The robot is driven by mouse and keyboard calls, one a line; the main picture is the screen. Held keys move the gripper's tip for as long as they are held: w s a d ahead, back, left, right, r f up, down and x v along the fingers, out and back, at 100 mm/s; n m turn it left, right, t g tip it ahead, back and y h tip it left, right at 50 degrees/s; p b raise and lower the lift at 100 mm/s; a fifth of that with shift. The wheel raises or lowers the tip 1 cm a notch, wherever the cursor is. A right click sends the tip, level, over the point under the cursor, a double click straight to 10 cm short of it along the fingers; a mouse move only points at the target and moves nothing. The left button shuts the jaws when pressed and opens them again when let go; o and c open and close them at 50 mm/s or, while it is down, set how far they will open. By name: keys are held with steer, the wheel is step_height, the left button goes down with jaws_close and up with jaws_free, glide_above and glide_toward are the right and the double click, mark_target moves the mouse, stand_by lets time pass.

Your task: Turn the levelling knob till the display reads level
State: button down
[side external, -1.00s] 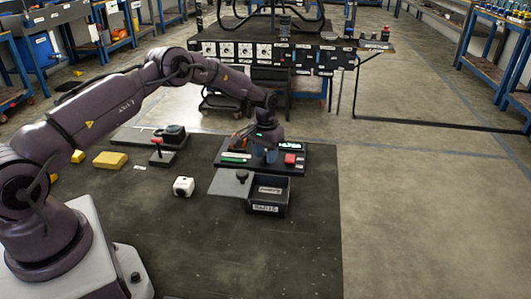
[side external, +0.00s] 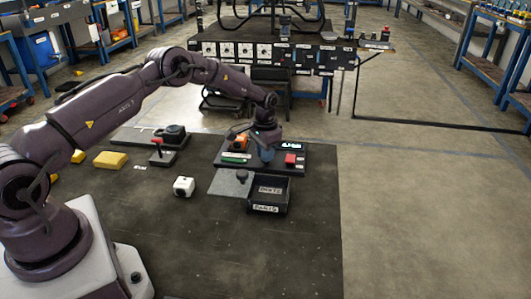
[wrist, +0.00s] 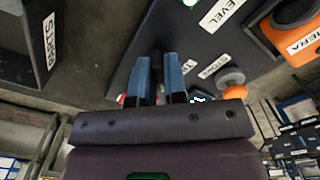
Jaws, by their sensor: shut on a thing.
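The dark control panel (side external: 215,162) lies at the far end of the black work mat. My gripper (side external: 268,155) points down at it, its blue fingers shut on a dark piece that seems to be the levelling knob; the fingers and wrist mostly hide it. In the wrist view my gripper (wrist: 160,82) has a narrow dark shape between its fingers. The "LEVEL" label (wrist: 219,13) is on the panel nearby. The lit display (side external: 291,146) is just right of the gripper; its reading is too small to make out. In the wrist view the display (wrist: 198,98) is mostly hidden.
A red button (side external: 290,160), a green piece (side external: 233,158) and an orange device (side external: 238,143) sit on the panel. In front stand a black parts bin (side external: 268,209) and a grey plate (side external: 225,184). A white cube (side external: 184,187) and yellow block (side external: 110,160) lie left. The front mat is clear.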

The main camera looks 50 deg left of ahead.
steer(key=shift+m, duration=1.1)
steer(key=c, duration=1.2)
jaws_free()
steer(key=shift+o, duration=0.2)
steer(key=shift+r, duration=0.15)
step_height(320, 180, up, 13)
